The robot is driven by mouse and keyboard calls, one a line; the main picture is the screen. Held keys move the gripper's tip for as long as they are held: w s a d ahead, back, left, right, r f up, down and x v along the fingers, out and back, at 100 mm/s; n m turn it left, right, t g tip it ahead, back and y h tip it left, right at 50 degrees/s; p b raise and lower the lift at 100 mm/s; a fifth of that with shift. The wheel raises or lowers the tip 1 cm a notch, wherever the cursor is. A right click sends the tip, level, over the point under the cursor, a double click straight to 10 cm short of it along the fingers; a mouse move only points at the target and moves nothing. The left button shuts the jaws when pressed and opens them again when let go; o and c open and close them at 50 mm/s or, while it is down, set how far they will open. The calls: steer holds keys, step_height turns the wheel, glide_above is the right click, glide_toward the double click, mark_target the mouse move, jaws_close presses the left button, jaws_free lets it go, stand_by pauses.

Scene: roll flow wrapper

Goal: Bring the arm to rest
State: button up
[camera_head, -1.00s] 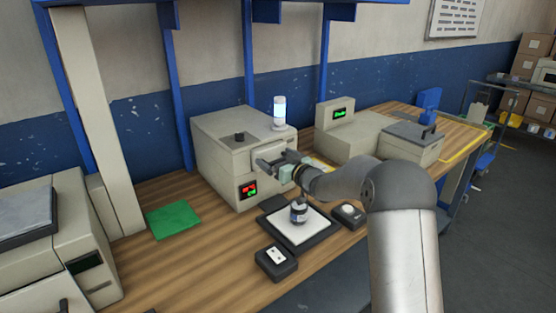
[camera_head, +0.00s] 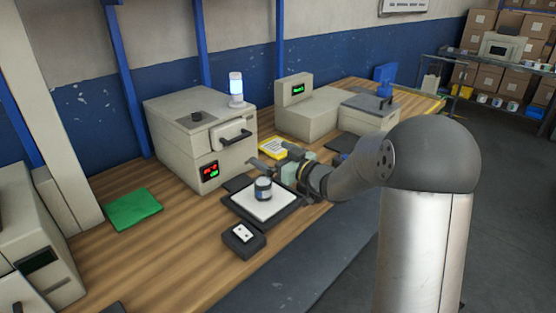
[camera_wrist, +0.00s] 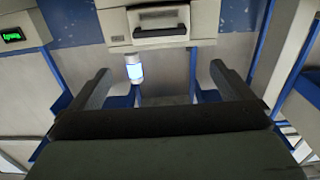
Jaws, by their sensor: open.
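My arm reaches in from the right in the head view. My gripper (camera_head: 270,156) is open, with nothing between its fingers, in front of the beige machine (camera_head: 200,138) and apart from its handle (camera_head: 235,136). In the wrist view, the two dark fingers of my gripper (camera_wrist: 160,84) stand wide apart. The machine's handle (camera_wrist: 160,24) and its lit signal lamp (camera_wrist: 134,68) show beyond them. A small dark jar with a light label (camera_head: 263,190) stands upright on the white pad of a black-framed plate (camera_head: 281,207), below and in front of my gripper.
A black button box (camera_head: 243,238) sits in front of the plate. A green mat (camera_head: 134,209) lies to the left, and a yellow item (camera_head: 279,148) lies behind my gripper. Another beige machine (camera_head: 312,112) stands further right. Bare wooden bench (camera_head: 185,240) shows at left front.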

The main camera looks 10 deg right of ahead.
steer(key=shift+s+d, duration=0.4)
steer(key=shift+s, duration=0.2)
steer(key=s+d+f+m+g+h, duration=0.4)
steer(key=s+d+m+h, duration=0.15)
steer(key=s+h, duration=0.55)
steer(key=s+a+f+g, duration=0.1)
steer(key=s+g, duration=0.4)
steer(key=s, duration=0.8)
steer(key=s+a+f+m+g+p, duration=0.1)
steer(key=s+f+g, duration=0.2)
steer(key=s, duration=1.1)
steer(key=shift+a+f+g, duration=0.3)
steer(key=shift+a+g, duration=0.05)
steer(key=shift+g, duration=0.65)
